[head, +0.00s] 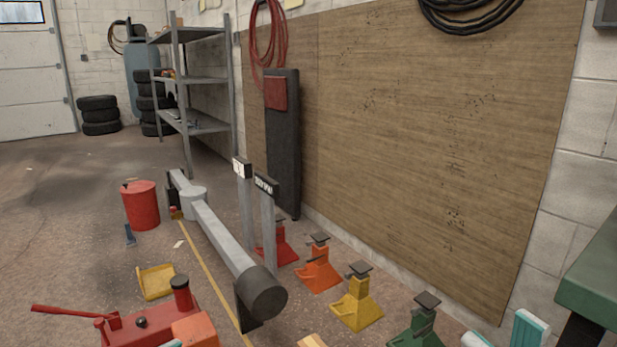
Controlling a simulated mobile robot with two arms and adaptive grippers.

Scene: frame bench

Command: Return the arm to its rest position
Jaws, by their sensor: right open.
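My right gripper (503,335) shows at the bottom right edge of the head view. Its two pale teal and white fingertips stand apart, with floor between them and nothing held. The rest of that gripper and its arm are below the picture. A small teal and white bit at the bottom edge, beside an orange block (195,330), looks like a tip of my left gripper (171,343). Too little of it shows to tell its jaw state or whether it touches the block.
A green jack stand (420,325) is left of my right gripper, with yellow (357,303), orange (318,268) and red stands beyond. A green bench (592,275) is at right. A grey axle beam (225,238), red floor jack (150,328), yellow tray (156,281) and red drum (141,206) stand left.

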